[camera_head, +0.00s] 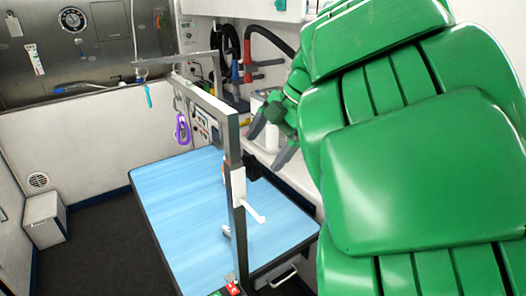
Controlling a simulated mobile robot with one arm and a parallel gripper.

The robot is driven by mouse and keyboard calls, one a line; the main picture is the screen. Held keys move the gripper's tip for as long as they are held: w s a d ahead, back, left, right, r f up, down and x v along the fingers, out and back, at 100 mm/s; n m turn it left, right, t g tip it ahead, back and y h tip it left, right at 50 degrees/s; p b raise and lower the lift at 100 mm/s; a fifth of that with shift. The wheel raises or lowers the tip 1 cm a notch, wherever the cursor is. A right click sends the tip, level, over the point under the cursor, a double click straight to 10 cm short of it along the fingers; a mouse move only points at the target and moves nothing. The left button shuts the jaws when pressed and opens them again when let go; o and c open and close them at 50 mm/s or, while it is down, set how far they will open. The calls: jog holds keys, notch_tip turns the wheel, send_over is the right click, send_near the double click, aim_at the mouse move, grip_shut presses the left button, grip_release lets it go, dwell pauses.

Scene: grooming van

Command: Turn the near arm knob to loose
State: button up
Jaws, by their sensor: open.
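The near grooming-arm post (236,222) stands upright at the near edge of the blue grooming table (180,205). A white collar (238,187) sits on the post, with a white lever-like handle (255,214) sticking out to the right and down; I cannot tell for sure whether this is the near arm knob. A small grey handle (227,232) shows lower beside the post. At the post's foot is a red and green marked part (232,290), cut by the frame's bottom edge. My gripper (269,145) is open and empty, behind and right of the post's top, apart from the collar.
A horizontal bar (205,98) runs from the near post to a far post. A purple loop (182,129) hangs from it. Hoses and a counter (300,172) lie behind my arm. A white box (45,218) stands on the dark floor at left.

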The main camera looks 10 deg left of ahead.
aim_at(255, 169)
jog(key=shift+s+f+n+y, duration=0.25)
jog(key=shift+s+n+y, duration=0.15)
jog(key=shift+s+y, duration=0.2)
jog(key=shift+s+f+n+y, duration=0.2)
jog(key=shift+s+n+y, duration=0.25)
jog(key=shift+y, duration=0.25)
jog(key=shift+s+d+f+n+t+y, duration=0.35)
jog(key=shift+t+y, duration=0.25)
jog(key=shift+y, duration=0.35)
jog(key=shift+s+d+f+n+t+y, duration=0.2)
jog(key=shift+s+d+f+t+y, duration=0.15)
jog(key=shift+t+y, duration=0.4)
jog(key=shift+s+d+f+n+t+y, duration=0.3)
jog(key=shift+s+t+y, duration=0.15)
jog(key=shift+y, duration=0.65)
jog(key=shift+s+d+f+t+y, duration=0.1)
jog(key=shift+d+f+t+y, duration=0.1)
jog(key=shift+d+f+t, duration=0.4)
jog(key=shift+s+d+f+t+y, duration=0.1)
jog(key=shift+d+f+t+y, duration=0.1)
jog(key=shift+d+t, duration=0.7)
jog(key=shift+a, duration=0.15)
jog(key=shift+w, duration=0.1)
